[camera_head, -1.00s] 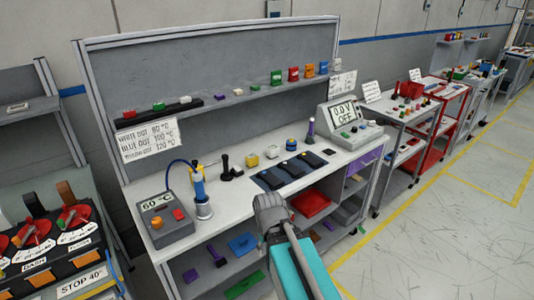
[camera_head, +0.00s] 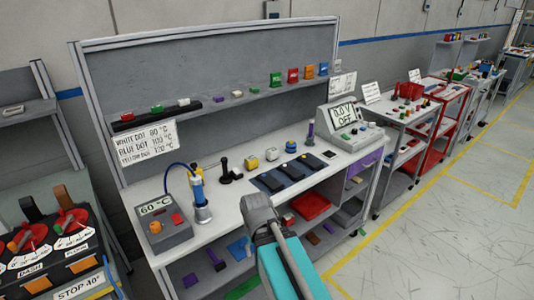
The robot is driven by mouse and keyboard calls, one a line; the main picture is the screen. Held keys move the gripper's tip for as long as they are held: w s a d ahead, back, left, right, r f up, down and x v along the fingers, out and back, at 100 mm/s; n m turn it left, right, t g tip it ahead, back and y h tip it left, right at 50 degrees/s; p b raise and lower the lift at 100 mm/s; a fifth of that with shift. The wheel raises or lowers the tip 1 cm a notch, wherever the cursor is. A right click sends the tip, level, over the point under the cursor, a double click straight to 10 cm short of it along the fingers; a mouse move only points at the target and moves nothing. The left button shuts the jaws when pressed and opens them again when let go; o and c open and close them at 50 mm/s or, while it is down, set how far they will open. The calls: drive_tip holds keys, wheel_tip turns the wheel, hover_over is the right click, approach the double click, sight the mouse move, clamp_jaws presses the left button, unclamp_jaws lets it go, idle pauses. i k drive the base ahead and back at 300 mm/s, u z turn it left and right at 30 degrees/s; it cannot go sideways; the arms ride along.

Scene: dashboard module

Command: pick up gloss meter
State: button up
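I cannot tell for sure which object is the gloss meter. My arm, with a teal link and a grey joint, rises at the bottom centre in front of the bench edge. No gripper fingers can be made out, and nothing held shows.
At the bench's left are a grey "60 °C" box (camera_head: 163,220) and a blue-yellow tool in a stand (camera_head: 201,199). A black stand (camera_head: 228,172) is near the middle. Lower shelves hold a red tray (camera_head: 309,206).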

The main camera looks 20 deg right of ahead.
sight(272, 154)
drive_tip(key=i, duration=0.9)
drive_tip(key=z, duration=0.05)
